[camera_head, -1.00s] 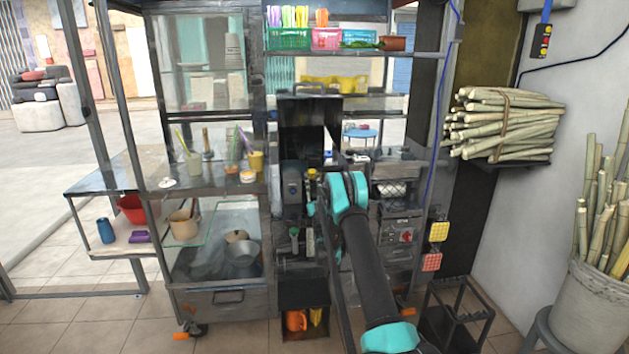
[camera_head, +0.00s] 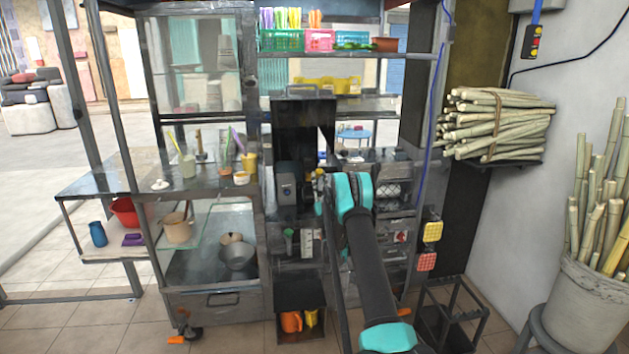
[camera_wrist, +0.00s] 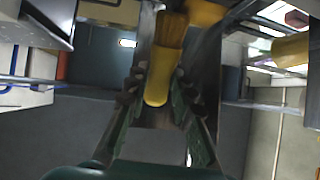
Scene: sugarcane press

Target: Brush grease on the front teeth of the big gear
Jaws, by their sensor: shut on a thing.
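A brush with a yellow handle (camera_wrist: 158,84) and brownish bristles (camera_wrist: 170,30) is held between the fingers of my gripper (camera_wrist: 158,98) in the wrist view. The bristles point away from the palm, toward the top of the picture. In the head view my gripper (camera_head: 321,186) is at the press in the middle of the stall, mostly hidden behind my arm. The big gear cannot be made out clearly in either view. I cannot tell whether the bristles touch anything.
A grey metal stall surrounds the press, with a counter (camera_head: 210,188) holding cups on the left. A rack of cane (camera_head: 495,125) hangs on the right wall. A bucket of cane (camera_head: 590,300) stands at right. A black stand (camera_head: 450,310) is on the floor.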

